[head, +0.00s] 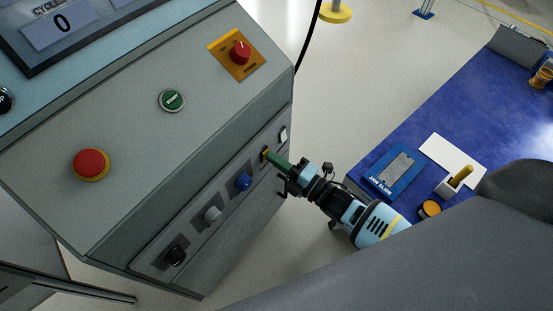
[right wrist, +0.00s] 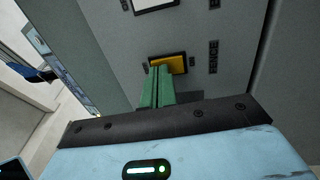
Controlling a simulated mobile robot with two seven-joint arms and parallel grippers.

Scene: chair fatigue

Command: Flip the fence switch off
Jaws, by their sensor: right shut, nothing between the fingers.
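A small yellow switch (right wrist: 178,64) in a dark frame sits on the console's grey front panel. Its edge also shows in the head view (head: 265,153). My left gripper is not in view.
The front panel also holds a white switch (head: 283,134), a blue knob (head: 243,181), a grey knob (head: 212,214) and a black knob (head: 175,255). The console top has a red button (head: 91,164), a green button (head: 172,100) and a red rotary knob (head: 240,52). A blue-topped table (head: 450,110) stands right.

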